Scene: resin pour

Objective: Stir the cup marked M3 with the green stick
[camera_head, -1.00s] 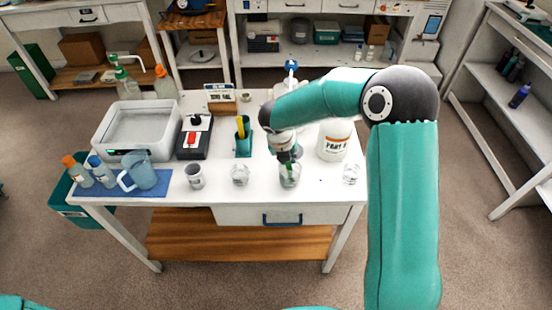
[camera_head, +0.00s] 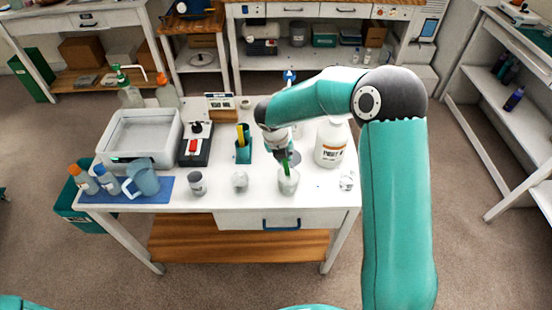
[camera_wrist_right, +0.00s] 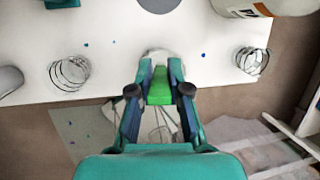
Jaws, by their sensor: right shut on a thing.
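My right gripper (camera_head: 282,153) is above the front of the white table. It is shut on the green stick (camera_head: 286,166), which points down with its lower end at the mouth of a cup (camera_head: 288,185). In the right wrist view the stick (camera_wrist_right: 160,90) is between the fingers (camera_wrist_right: 159,92), and the cup's pale rim (camera_wrist_right: 155,56) shows just beyond them. The cup looks whitish and stands upright. No M3 mark can be read on any cup. How deep the stick is in the cup cannot be told. My left gripper is out of view.
Clear cups stand left (camera_head: 240,182) and right (camera_head: 346,181) of it, and a grey cup (camera_head: 197,184) farther left. A large white labelled container (camera_head: 331,145) is close behind on the right. A teal holder (camera_head: 243,153) with a yellow stick stands behind left.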

